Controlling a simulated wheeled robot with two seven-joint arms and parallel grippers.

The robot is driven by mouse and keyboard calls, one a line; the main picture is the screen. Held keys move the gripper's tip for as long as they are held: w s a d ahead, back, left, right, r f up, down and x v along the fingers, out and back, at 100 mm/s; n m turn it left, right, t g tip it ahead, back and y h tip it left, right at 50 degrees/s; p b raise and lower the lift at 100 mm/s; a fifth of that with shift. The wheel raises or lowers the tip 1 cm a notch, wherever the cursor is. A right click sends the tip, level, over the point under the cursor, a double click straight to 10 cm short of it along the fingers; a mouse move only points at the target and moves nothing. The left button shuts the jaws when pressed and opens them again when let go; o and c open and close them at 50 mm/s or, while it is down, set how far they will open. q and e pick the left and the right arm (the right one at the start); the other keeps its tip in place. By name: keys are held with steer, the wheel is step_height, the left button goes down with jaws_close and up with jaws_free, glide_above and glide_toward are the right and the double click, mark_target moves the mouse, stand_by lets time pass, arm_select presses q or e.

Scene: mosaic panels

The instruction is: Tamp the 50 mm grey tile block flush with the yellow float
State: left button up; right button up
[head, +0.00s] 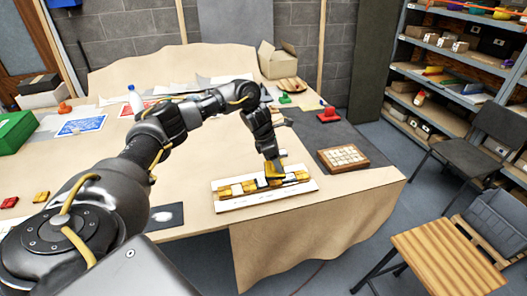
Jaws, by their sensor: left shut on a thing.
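My left gripper (271,156) reaches down over a mosaic panel near the table's front edge. It is shut on the yellow float (275,171), which is at the panel's tile row, right of its middle. I cannot tell whether the float touches the tiles. The panel (285,196) is a pale board with yellow, dark and whitish pieces in a row. I cannot make out which piece is the 50 mm grey tile block; the float and gripper hide part of the row. My right gripper is not in view.
A wooden tray of pale tiles (343,158) sits right of the panel. A red tool (327,114) and a green one (285,99) lie behind it. A small dark mat with white powder (165,216) is left of the panel. Chairs stand beyond the table's right edge.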

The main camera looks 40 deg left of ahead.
mark_target(264, 181)
arm_select(q)
steer(key=a+n, duration=0.1)
steer(key=a, duration=0.2)
steer(key=a+n, duration=0.1)
steer(key=a, duration=0.1)
steer(key=shift+s+a+f+n+t+y, duration=0.1)
steer(key=shift+s+f+n+t+y, duration=0.2)
steer(key=shift+s+f+y, duration=0.1)
steer(key=shift+f, duration=0.1)
step_height(264, 181, down, 4)
steer(key=shift+f+b, duration=0.1)
steer(key=shift+b, duration=1.1)
steer(key=shift+f+b, duration=0.45)
steer(key=shift+f, duration=0.35)
